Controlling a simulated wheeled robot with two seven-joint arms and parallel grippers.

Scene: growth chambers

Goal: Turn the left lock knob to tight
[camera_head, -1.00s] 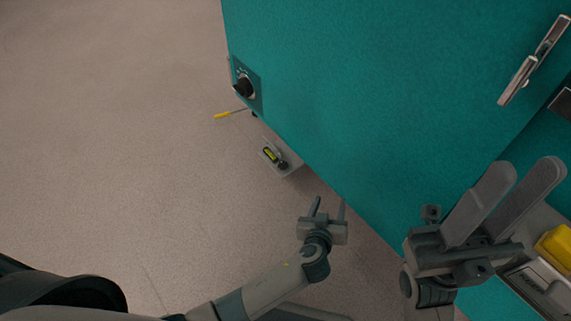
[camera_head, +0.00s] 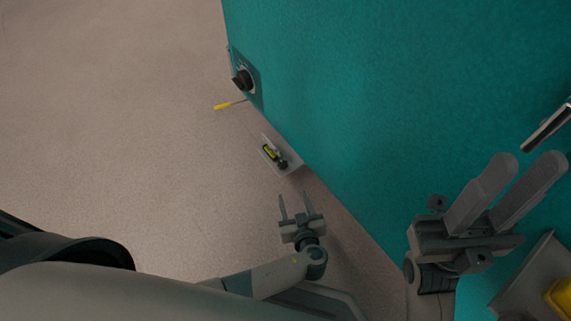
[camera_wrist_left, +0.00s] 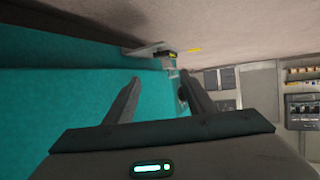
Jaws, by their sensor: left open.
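A black round knob (camera_head: 242,80) sits on a plate at the far left edge of the teal chamber. Lower down, a grey bracket (camera_head: 287,168) juts from the chamber's base edge with a yellow-green level (camera_head: 269,152) and a small dark knob (camera_head: 282,163). I cannot tell for sure which is the lock knob. My left gripper (camera_head: 295,199) is open and empty, short of the bracket and apart from it. The bracket also shows beyond the fingers in the left wrist view (camera_wrist_left: 147,49). My right gripper (camera_head: 528,168) is open and empty over the chamber's front at the right.
The teal chamber wall (camera_head: 390,90) fills the right side, with a metal handle (camera_head: 548,128). A tray with a yellow item (camera_head: 562,297) is at lower right. The floor (camera_head: 120,120) at left is clear.

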